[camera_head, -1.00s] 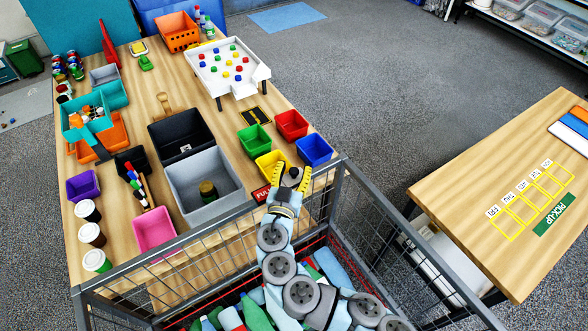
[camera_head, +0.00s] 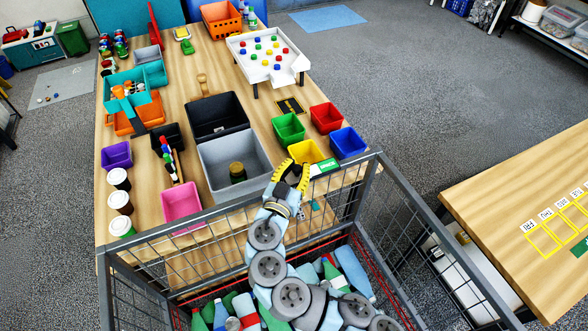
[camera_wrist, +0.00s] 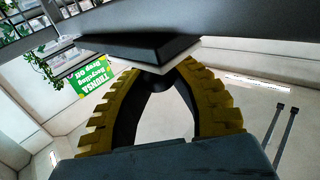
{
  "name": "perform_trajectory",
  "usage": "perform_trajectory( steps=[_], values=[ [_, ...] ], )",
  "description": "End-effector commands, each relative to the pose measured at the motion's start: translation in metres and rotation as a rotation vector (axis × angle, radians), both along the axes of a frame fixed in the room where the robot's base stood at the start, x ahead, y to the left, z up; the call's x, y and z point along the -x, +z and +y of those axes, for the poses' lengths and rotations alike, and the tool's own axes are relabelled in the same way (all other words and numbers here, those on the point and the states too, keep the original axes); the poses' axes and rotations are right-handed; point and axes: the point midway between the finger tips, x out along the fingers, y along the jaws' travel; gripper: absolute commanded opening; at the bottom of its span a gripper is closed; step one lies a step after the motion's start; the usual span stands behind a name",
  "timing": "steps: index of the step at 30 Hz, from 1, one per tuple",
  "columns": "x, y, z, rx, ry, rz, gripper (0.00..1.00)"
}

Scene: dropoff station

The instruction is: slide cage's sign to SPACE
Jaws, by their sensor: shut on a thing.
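The wire cage (camera_head: 235,206) stands against the table's near edge. Its sign shows a small green face (camera_head: 327,165) on the top rail, right of my gripper; its lettering is too small to read. No red face shows. My gripper (camera_head: 291,168), with yellow ridged fingers, is at the rail just left of the green face. In the wrist view my gripper (camera_wrist: 158,75) is shut on a dark block with a pale underside (camera_wrist: 140,62), which appears to be the sign's slider. The fingers hide part of the sign in the head view.
Bottles (camera_head: 245,308) fill the cage below my arm. Beyond the rail stand a yellow bin (camera_head: 303,149), a blue bin (camera_head: 348,142), a grey bin (camera_head: 222,186) and a pink bin (camera_head: 181,203). Another table (camera_head: 500,215) is at the right.

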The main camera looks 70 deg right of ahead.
Motion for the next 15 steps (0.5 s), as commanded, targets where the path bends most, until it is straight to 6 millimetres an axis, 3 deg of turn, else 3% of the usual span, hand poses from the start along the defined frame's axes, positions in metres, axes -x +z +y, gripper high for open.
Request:
perform_trajectory(
  steps=[6,7,9,15],
  values=[
    [-0.0002,0.0018,0.0,0.002,0.0,-0.001,0.0],
    [-0.0001,0.0018,-0.0001,0.003,0.0,-0.001,0.3],
    [-0.0002,0.0018,0.0,0.002,0.0,-0.001,0.5],
    [-0.0003,0.0012,0.0,0.001,0.001,-0.001,0.53]
  ],
)
